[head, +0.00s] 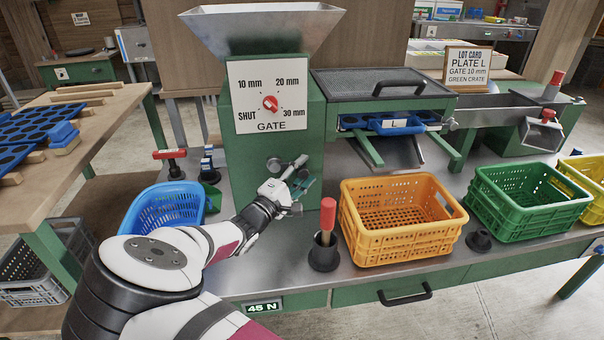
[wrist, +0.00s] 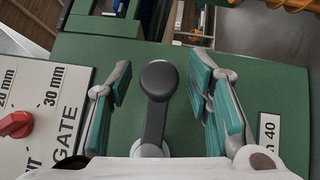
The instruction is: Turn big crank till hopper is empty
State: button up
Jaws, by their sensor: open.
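The metal hopper (head: 262,28) tops the green machine (head: 240,165) in the head view; I cannot see whether anything is inside it. In the wrist view a dark crank with a rounded knob (wrist: 158,80) stands out from the green face. My gripper (head: 290,188) is at the machine's front below the gate dial and hides much of the crank in the head view. In the wrist view its teal-padded fingers (wrist: 160,70) are open on either side of the crank, with gaps to both pads. The gate dial has a red knob (head: 270,103); its exact setting is unclear.
An orange crate (head: 400,246) stands right of my gripper, with a red-handled tool (head: 327,225) in a black holder between them. A blue crate (head: 165,208) is at left, a green crate (head: 525,227) at right. A lot card (head: 468,68) reads plate L, gate 10 mm, green crate.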

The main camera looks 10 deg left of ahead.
jog(key=shift+c, duration=0.3)
grip_shut()
